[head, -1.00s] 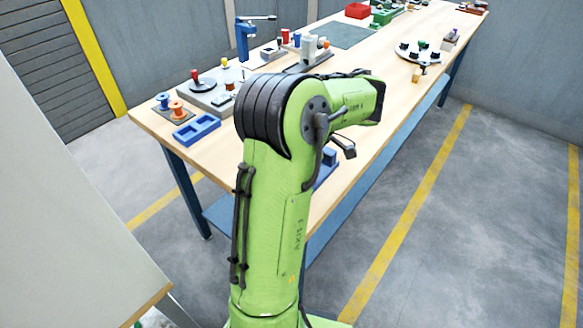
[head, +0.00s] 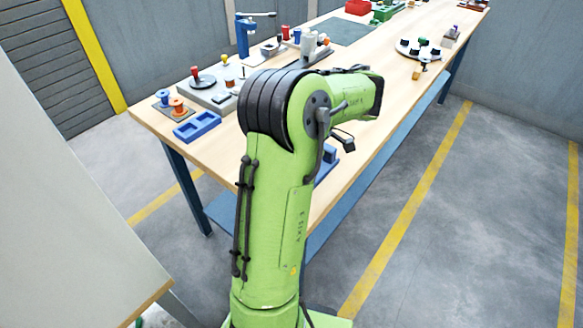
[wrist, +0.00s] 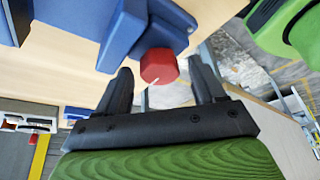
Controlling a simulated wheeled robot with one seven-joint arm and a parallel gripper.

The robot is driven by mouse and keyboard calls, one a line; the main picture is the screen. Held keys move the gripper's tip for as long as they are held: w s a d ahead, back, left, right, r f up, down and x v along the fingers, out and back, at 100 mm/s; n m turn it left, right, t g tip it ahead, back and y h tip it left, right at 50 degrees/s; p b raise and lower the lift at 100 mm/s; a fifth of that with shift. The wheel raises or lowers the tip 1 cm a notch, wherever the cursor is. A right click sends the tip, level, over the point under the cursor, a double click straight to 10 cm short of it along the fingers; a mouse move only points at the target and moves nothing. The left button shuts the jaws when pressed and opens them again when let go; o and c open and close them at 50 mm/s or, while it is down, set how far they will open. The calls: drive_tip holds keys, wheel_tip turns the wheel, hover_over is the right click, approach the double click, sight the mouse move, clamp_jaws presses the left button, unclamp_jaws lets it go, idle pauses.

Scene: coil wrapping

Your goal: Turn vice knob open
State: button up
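In the wrist view a red knob (wrist: 159,66) with a white mark sits on the front of the blue vice (wrist: 135,30). My gripper (wrist: 163,82) is open. Its two black fingers stand to the left and right of the red knob with visible space on each side. I cannot tell how far the fingertips reach along the knob. In the head view my green arm hides the knob and the gripper's fingers. A small blue part, likely of the vice, shows just past the arm (head: 330,155).
The wooden bench (head: 300,225) carries a blue two-pocket tray (head: 197,126), orange and blue spools (head: 178,106), a blue press (head: 244,38) and a round white plate with black parts (head: 420,48). A grey panel (head: 60,200) stands at the left. The floor at right is clear.

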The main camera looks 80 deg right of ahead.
drive_tip(key=p+v, duration=1.2)
drive_tip(key=v, duration=0.3)
drive_tip(key=shift+s+r, duration=0.25)
drive_tip(key=shift+r, duration=0.05)
